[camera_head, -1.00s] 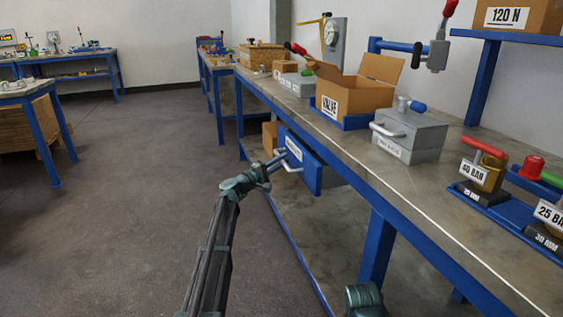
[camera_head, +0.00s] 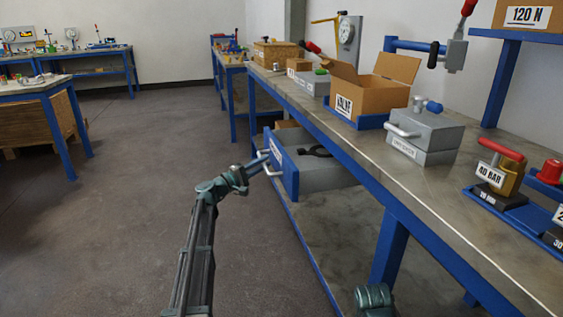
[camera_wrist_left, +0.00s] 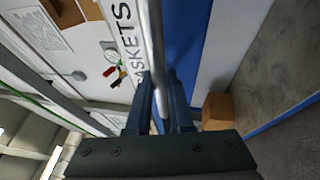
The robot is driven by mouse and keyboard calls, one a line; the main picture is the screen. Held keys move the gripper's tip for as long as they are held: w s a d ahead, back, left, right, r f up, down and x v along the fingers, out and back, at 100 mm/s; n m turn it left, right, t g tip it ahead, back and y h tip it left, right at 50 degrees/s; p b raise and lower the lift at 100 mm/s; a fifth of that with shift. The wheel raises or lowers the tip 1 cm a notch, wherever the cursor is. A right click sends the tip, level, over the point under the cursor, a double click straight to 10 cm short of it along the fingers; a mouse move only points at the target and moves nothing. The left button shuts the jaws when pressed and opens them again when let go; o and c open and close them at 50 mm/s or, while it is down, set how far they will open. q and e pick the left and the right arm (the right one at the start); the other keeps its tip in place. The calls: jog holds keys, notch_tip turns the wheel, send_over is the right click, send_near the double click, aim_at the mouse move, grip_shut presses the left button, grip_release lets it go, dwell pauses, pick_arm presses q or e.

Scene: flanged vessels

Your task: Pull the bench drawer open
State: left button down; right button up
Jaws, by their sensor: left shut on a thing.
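The bench drawer (camera_head: 284,172) has a blue front and grey sides, and hangs under the workbench top. It stands pulled out, with its inside showing and a dark curved item (camera_head: 318,151) in it. A pale bar handle (camera_head: 268,163) is on its front. My left gripper (camera_head: 258,168) is shut on the handle. In the left wrist view the handle (camera_wrist_left: 155,50) runs between the two fingers (camera_wrist_left: 160,105), beside a label (camera_wrist_left: 124,30) reading "GASKETS". My right gripper is not in view; only a bit of my right arm shows at the bottom.
The workbench top (camera_head: 370,150) holds a grey case (camera_head: 425,135), an open cardboard box (camera_head: 365,95) and a 40 BAR valve (camera_head: 503,170). A blue bench leg (camera_head: 389,248) stands right of the drawer. The floor (camera_head: 130,190) to the left is clear.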

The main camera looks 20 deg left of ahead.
pick_arm(q)
jog(key=s+a, duration=0.6)
jog(key=a, duration=0.2)
jog(key=shift+a, duration=0.4)
jog(key=c, duration=0.8)
grip_release()
jog(key=b+v, duration=0.2)
jog(key=v, duration=1.2)
jog(key=shift+w+f, duration=0.1)
